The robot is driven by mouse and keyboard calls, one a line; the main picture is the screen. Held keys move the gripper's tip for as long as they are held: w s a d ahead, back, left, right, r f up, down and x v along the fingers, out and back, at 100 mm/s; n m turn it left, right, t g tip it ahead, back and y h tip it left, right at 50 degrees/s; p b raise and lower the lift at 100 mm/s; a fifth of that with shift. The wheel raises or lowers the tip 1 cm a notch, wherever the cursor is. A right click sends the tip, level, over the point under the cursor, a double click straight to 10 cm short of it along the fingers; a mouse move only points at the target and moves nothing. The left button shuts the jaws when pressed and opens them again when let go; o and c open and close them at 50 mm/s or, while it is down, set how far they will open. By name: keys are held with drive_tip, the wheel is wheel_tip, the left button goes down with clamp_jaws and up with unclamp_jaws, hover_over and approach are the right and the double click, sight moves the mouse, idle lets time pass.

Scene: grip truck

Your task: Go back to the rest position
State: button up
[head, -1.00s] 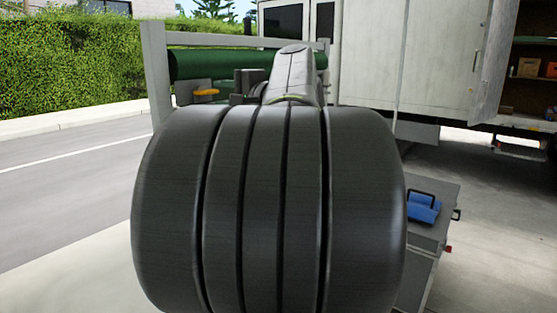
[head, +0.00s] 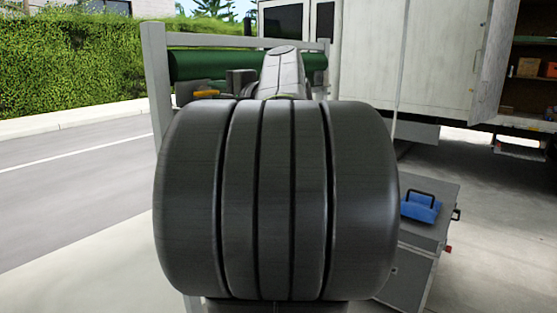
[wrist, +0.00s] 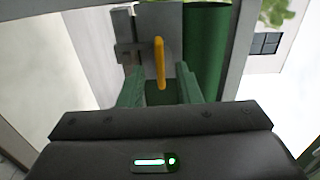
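My gripper (wrist: 159,75) shows in the wrist view with its two green-tinted fingers apart, so it is open. A yellow handle (wrist: 159,62) on a grey bracket (wrist: 133,50) appears in the gap between the fingers, with clear space on both sides. I cannot tell its exact depth from the fingertips. In the head view, the yellow handle (head: 206,94) shows only partly, beside the green cylinder (head: 205,66). My large dark arm link fills the middle of the head view and hides my gripper there.
A pale upright post (head: 157,70) stands left of the green cylinder. A white truck body (head: 425,60) with open shelves is at the right. A grey box (head: 420,265) with a blue item (head: 421,207) stands at lower right. The road at left is clear.

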drive_tip(key=b+v, duration=0.1)
drive_tip(key=v, duration=1.1)
drive_tip(key=p+x, duration=0.1)
drive_tip(key=x, duration=1.2)
drive_tip(key=shift+w+a, duration=0.15)
drive_tip(key=shift+a, duration=0.1)
drive_tip(key=shift+w+a+r+p, duration=0.1)
drive_tip(key=shift+w+r+p, duration=0.1)
drive_tip(key=shift+p, duration=0.6)
drive_tip(key=shift+s+r+m+p, duration=0.1)
drive_tip(key=shift+s+m+p, duration=0.05)
drive_tip(key=shift+m+p, duration=0.75)
drive_tip(key=m+p, duration=0.3)
drive_tip(key=p, duration=0.1)
drive_tip(key=m+p, duration=0.4)
drive_tip(key=p, duration=0.2)
drive_tip(key=shift+m+p, duration=0.7)
drive_tip(key=shift+f, duration=0.35)
